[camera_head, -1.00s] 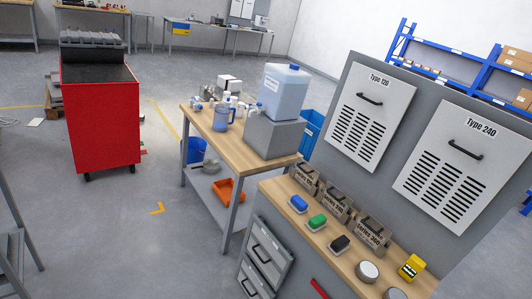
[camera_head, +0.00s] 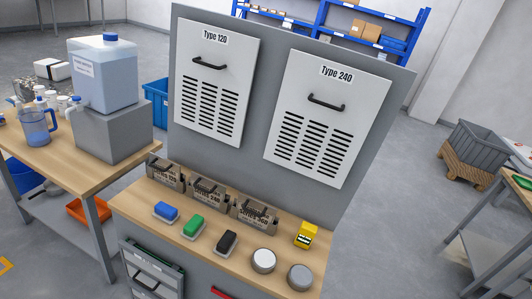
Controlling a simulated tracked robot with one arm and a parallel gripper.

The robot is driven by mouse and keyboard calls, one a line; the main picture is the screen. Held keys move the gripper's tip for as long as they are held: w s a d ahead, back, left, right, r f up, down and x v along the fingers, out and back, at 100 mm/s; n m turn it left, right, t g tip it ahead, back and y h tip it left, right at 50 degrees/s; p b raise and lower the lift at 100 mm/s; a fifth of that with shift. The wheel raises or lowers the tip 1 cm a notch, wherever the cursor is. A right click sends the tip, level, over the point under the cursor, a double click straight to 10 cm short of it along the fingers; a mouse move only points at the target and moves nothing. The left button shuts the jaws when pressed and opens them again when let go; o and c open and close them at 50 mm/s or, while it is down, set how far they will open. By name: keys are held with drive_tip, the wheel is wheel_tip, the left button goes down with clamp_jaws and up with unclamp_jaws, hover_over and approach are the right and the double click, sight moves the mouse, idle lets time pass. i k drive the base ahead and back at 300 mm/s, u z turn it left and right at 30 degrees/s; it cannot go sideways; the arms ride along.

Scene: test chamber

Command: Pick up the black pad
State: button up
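The black pad (camera_head: 227,241) lies on a light base on the wooden workbench (camera_head: 143,206), near its front edge. It is right of the green pad (camera_head: 194,224) and the blue pad (camera_head: 166,210), which lie in the same row. A round metal tin (camera_head: 263,260) stands to its right. Nothing covers the black pad. My gripper does not show in this view.
Several metal boxes with handles (camera_head: 207,193) stand behind the pads. A yellow box (camera_head: 306,234) and a second round tin (camera_head: 299,277) are at the right. The grey panel (camera_head: 265,110) with Type 120 and Type 240 covers rises behind. Open floor (camera_head: 385,230) lies to the right.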

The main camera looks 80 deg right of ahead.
sight(224, 248)
drive_tip(key=z, duration=1.5)
drive_tip(key=k, duration=0.8)
drive_tip(key=z, duration=0.15)
drive_tip(key=i, duration=0.85)
drive_tip(key=k, duration=0.45)
drive_tip(key=u, duration=0.7)
drive_tip(key=i, duration=0.7)
drive_tip(key=u, duration=0.1)
